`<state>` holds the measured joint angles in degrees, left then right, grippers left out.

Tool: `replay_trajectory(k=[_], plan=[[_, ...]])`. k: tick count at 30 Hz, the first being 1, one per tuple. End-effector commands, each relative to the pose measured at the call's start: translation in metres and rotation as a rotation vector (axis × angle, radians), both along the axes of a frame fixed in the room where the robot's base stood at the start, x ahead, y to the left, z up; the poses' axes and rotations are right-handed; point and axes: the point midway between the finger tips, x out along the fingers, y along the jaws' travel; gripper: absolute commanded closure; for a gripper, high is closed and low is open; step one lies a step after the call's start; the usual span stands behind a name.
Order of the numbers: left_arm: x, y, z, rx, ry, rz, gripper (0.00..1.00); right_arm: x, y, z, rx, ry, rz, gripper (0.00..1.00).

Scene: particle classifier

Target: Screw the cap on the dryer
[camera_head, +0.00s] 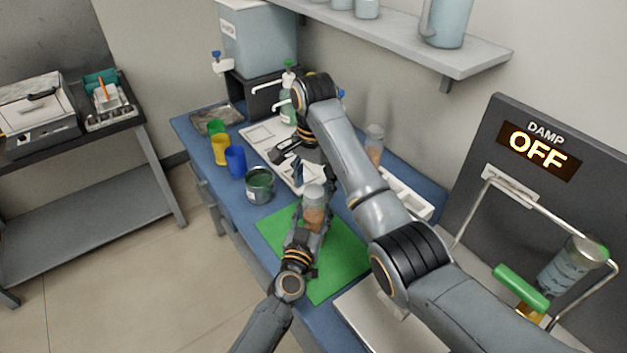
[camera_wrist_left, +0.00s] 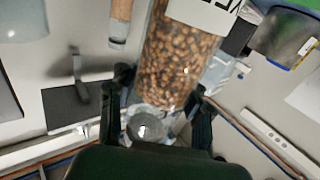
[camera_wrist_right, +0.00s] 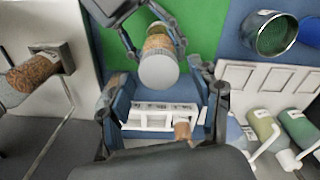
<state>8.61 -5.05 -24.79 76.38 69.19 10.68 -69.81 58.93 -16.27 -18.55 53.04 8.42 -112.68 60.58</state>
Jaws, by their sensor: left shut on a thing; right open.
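My left gripper (camera_head: 305,222) is shut on a clear jar (camera_head: 314,197) of brown grains, above the green mat. The jar's label and grains fill the middle of the left wrist view (camera_wrist_left: 180,65). A pale grey disc (camera_wrist_right: 159,70) covers its end in the right wrist view; I cannot tell if this is a separate cap or how tightly it sits. My right gripper (camera_wrist_right: 165,95) is open, with its fingers pointing toward that disc but apart from it. I cannot tell which thing is the dryer; a grey cylinder (camera_head: 563,268) stands at the right.
The green mat (camera_head: 345,255) lies on the blue bench (camera_head: 400,168). A white tray (camera_head: 262,148) lies behind. Another jar (camera_head: 374,140) stands beyond my right arm.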

Motion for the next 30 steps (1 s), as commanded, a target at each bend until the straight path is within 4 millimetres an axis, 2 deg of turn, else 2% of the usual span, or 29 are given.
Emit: replay_trajectory(k=[3,9,24,28,30], plan=[[0.001,0.000,0.001,-0.001,-0.002,0.001,1.00,0.001,0.000,0.020,0.000,-0.007,0.001,0.37],[0.001,0.000,0.001,-0.001,-0.002,0.001,1.00,0.003,0.000,0.034,-0.002,-0.014,0.003,0.37],[0.001,0.000,0.001,-0.001,-0.002,0.001,1.00,0.000,0.000,0.038,0.000,0.000,0.008,0.38],[0.001,0.000,0.001,-0.001,-0.002,0.001,1.00,0.000,0.000,0.040,-0.001,-0.003,0.086,0.38],[0.001,0.000,0.001,-0.001,-0.002,0.001,1.00,0.001,0.001,0.043,-0.002,-0.006,0.179,0.38]])
